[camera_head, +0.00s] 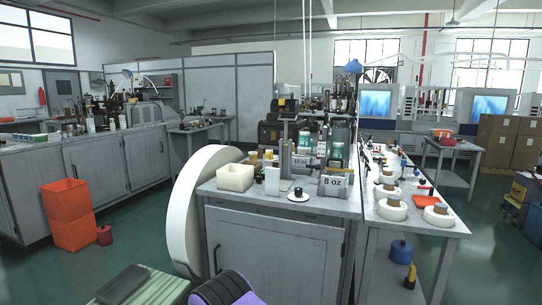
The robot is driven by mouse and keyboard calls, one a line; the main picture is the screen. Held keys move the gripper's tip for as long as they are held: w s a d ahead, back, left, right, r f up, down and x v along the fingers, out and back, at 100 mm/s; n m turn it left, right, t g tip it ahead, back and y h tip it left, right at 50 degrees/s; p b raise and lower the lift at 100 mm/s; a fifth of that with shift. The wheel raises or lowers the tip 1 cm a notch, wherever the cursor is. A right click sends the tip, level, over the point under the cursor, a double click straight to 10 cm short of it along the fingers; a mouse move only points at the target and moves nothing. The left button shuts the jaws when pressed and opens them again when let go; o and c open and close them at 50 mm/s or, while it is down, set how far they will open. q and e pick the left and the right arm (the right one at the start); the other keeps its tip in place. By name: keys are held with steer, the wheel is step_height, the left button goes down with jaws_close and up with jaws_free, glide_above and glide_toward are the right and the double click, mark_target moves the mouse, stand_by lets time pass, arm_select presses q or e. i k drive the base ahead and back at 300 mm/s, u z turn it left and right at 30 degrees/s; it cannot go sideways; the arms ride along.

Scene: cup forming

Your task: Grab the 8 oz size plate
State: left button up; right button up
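A grey plate marked "8 OZ" (333,183) stands upright at the front right of the grey cabinet top (230,192). A second grey plate with a marking too small to read (303,166) stands behind it and to its left. A small white round dish (291,198) with a dark piece on it lies left of the 8 oz plate, near the front edge. Neither of my grippers shows in the head view, so I cannot see whether they hold anything.
A cream open box (235,178) stands on the cabinet top's left, with a large white roll (186,230) beside the cabinet. A side table (448,228) at the right bears several white rolls. Orange crates (70,228) stand on the floor at left.

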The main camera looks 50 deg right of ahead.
mark_target(332, 185)
steer(key=i, duration=0.95)
steer(key=z, duration=3.55)
steer(key=k, duration=0.3)
steer(key=u, duration=1.25)
steer(key=i, duration=0.7)
